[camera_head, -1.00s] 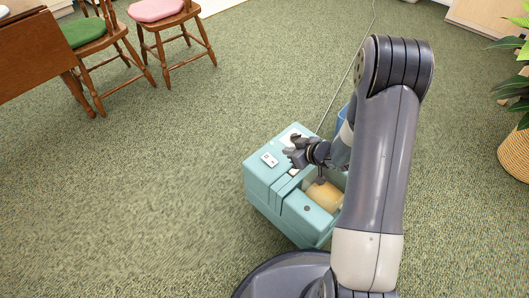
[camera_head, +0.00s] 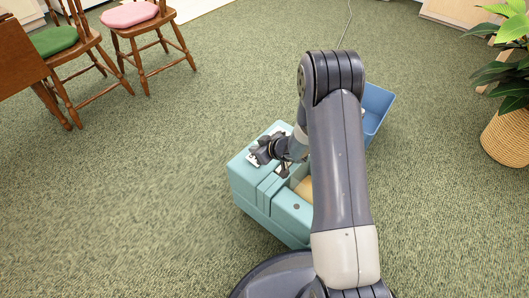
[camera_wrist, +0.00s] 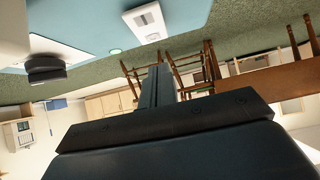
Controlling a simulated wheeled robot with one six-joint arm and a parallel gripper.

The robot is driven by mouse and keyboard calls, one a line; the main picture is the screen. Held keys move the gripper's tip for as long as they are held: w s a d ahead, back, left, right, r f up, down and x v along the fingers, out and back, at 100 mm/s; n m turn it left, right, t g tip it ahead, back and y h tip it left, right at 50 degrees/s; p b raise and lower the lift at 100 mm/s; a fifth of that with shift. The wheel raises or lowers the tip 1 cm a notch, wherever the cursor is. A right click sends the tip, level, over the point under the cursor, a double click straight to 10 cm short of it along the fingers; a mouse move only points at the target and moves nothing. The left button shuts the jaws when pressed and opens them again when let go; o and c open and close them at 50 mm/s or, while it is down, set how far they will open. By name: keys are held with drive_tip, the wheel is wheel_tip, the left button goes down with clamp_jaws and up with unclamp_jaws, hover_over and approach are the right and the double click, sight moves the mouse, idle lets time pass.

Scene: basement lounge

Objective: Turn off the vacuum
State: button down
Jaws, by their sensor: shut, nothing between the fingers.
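The vacuum is a teal box-shaped machine (camera_head: 252,198) on the carpet in front of me, with an open compartment showing a tan part (camera_head: 305,188). In the wrist view its teal top (camera_wrist: 90,28) appears upside down, with a white switch plate (camera_wrist: 147,22), a small green light (camera_wrist: 115,52) and a dark knob-like part (camera_wrist: 46,70). My gripper (camera_head: 260,153) is over the vacuum's top and hides much of the panel in the head view. Its shut fingers (camera_wrist: 157,88) are empty. I cannot tell whether they touch the vacuum.
A blue bin (camera_head: 375,112) stands behind my arm. Wooden chairs with a green cushion (camera_head: 50,41) and a pink cushion (camera_head: 130,15) are at upper left beside a brown table (camera_head: 18,60). A potted plant (camera_head: 505,135) stands at right. Carpet left of the vacuum is clear.

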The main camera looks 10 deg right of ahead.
sight(249, 154)
drive_tip(key=shift+f+b, duration=0.6)
drive_tip(key=shift+f, duration=1.05)
drive_tip(key=shift+w+a+r+p, duration=0.1)
drive_tip(key=shift+r+p, duration=0.05)
drive_tip(key=shift+p, duration=0.85)
drive_tip(key=shift+f+b, duration=0.25)
drive_tip(key=shift+b, duration=0.05)
drive_tip(key=shift+w, duration=0.1)
drive_tip(key=shift+w+a+r+p, duration=0.15)
drive_tip(key=shift+w+a+p, duration=0.3)
drive_tip(key=shift+w+a, duration=0.05)
